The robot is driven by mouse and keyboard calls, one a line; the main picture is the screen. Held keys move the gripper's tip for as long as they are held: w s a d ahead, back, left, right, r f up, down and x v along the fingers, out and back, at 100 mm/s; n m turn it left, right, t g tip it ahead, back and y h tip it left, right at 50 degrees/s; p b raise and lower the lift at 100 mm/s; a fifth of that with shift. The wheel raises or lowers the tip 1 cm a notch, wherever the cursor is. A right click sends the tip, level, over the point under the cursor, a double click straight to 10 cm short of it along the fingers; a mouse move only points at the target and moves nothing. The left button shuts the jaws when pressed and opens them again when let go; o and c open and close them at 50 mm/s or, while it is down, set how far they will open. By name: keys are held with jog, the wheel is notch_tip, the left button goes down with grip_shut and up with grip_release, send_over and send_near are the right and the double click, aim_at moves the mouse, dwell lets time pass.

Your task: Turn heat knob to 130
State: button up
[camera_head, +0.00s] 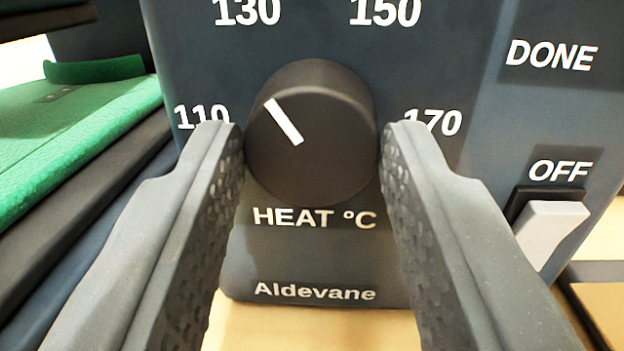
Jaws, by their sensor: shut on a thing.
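The round black heat knob (335,110) sits on the dark panel, above the words HEAT °C. Its white pointer line slants up and to the left, between the 110 and 130 marks and nearer to 130 (247,12). My gripper (313,138) is shut on the knob, with one finger on its left side and one on its right. The fingertips partly cover the 110 (190,117) and 170 (452,123) marks. The 150 mark (385,12) is at upper right.
A light grey switch (550,232) stands right of my right finger, under the word OFF. The word DONE is printed above it. A green pad (80,130) on dark layers lies at the left. A pale surface shows below the panel.

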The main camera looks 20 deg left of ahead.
jog(key=shift+a+f+m, duration=0.1)
jog(key=shift+f+m, duration=0.2)
jog(key=shift+m, duration=0.1)
jog(key=o, duration=1)
jog(key=shift+r, duration=0.1)
jog(key=shift+s, duration=0.2)
jog(key=v, duration=1.3)
jog(key=shift+s+p, duration=0.2)
jog(key=shift+p, duration=0.15)
